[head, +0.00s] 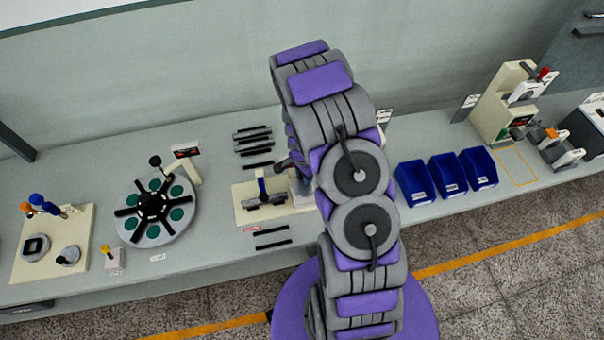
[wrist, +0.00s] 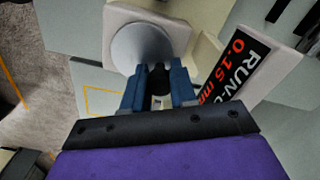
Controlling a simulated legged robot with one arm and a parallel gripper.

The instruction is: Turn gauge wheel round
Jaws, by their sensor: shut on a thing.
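The gauge wheel (wrist: 140,48) is a round silver-grey disc on a cream block in the wrist view. A small black handle (wrist: 158,76) shows at its lower edge. My gripper (wrist: 158,84) has its two blue fingers on either side of this handle and is shut on it. In the head view my arm covers most of this spot, and only part of my gripper (head: 288,163) shows beside the arm, above the cream base plate (head: 243,217). The wheel cannot be made out there.
A run-out sign (wrist: 238,62) reading 0.15 mm stands close right of my gripper in the wrist view. In the head view, a round dial plate (head: 186,228) lies left, blue bins (head: 415,182) stand right, and dark bars (head: 254,140) lie behind the base plate.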

